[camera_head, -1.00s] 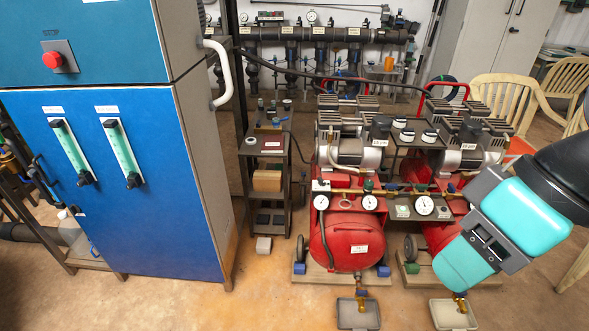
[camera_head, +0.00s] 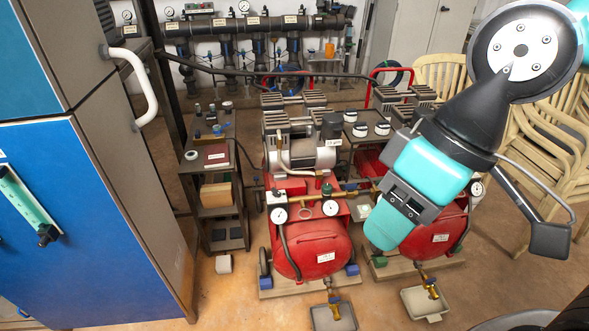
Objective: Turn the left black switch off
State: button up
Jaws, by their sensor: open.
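The left black switch (camera_head: 333,125) is a dark box with a white label on top of the left red compressor (camera_head: 318,250). It stands upright, in plain view; its on or off position is too small to tell. My gripper (camera_head: 402,203), at the turquoise and grey end of my arm, hangs in front of the right compressor (camera_head: 438,238), right of and lower in the picture than the left switch and apart from it. It is open, with nothing seen in it; its fingertips are not clear. My arm hides much of the right compressor's top, including any switch there.
A blue cabinet (camera_head: 85,215) with a white handle (camera_head: 140,85) fills the left. A narrow shelf stand (camera_head: 218,190) is beside the left compressor. Pipes (camera_head: 260,25) run along the back. Stacked chairs (camera_head: 545,150) stand right. Two trays (camera_head: 335,314) (camera_head: 425,301) lie on the floor in front.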

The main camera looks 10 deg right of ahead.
aim_at(276, 193)
jog(key=k, duration=0.55)
jog(key=u, duration=0.6)
jog(key=i, duration=1.45)
jog(key=z, duration=0.6)
